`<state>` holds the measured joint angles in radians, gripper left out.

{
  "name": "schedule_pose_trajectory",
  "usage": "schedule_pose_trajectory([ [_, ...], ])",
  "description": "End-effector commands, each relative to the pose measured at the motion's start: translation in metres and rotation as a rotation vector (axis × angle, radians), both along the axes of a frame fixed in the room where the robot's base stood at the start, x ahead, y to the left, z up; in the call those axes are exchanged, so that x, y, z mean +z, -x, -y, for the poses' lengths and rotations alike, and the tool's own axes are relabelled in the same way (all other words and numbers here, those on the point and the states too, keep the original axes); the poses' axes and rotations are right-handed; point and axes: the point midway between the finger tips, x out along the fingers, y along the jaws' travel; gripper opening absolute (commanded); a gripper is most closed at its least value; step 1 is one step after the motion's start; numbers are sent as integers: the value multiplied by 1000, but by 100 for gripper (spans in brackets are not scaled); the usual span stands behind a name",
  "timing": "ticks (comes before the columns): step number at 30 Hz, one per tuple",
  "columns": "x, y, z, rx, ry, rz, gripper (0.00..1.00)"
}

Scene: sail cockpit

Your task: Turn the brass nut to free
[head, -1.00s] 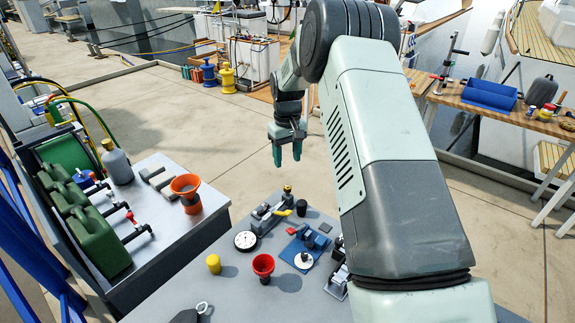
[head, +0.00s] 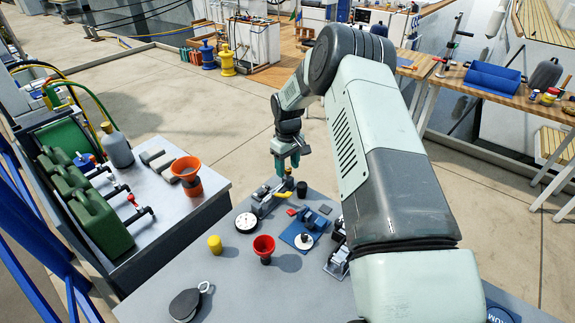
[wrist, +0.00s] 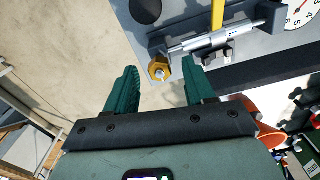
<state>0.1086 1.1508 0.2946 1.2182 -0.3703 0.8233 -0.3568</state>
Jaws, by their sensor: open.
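The brass nut (wrist: 159,70) is a hexagonal piece with a lighter round centre, at the end of a grey metal fitting (wrist: 205,42) in the wrist view. My gripper (head: 287,160) is open and points down over the far end of the grey bench. In the wrist view its two green fingers appear on either side of the nut, with gaps on both sides. I cannot tell whether the fingertips are level with the nut or still above it. A yellow lever (wrist: 217,14) stands out from the fitting. In the head view the gripper largely covers the nut.
Near the fitting are a white dial gauge (head: 246,222), a small black cup (head: 301,188) and a blue plate (head: 294,236). A red funnel (head: 264,246) and a yellow cylinder (head: 215,244) stand nearer. A side bench with green cans (head: 102,220) is at left.

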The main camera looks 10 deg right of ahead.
Motion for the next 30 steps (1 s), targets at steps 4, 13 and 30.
schedule_pose_trajectory([
  [4, -1, 0, 0, 0, 0, 0, 54],
  [13, -1, 0, 0, -1, 0, 0, 23],
  [30, 0, 0, 0, -106, 0, 0, 0],
])
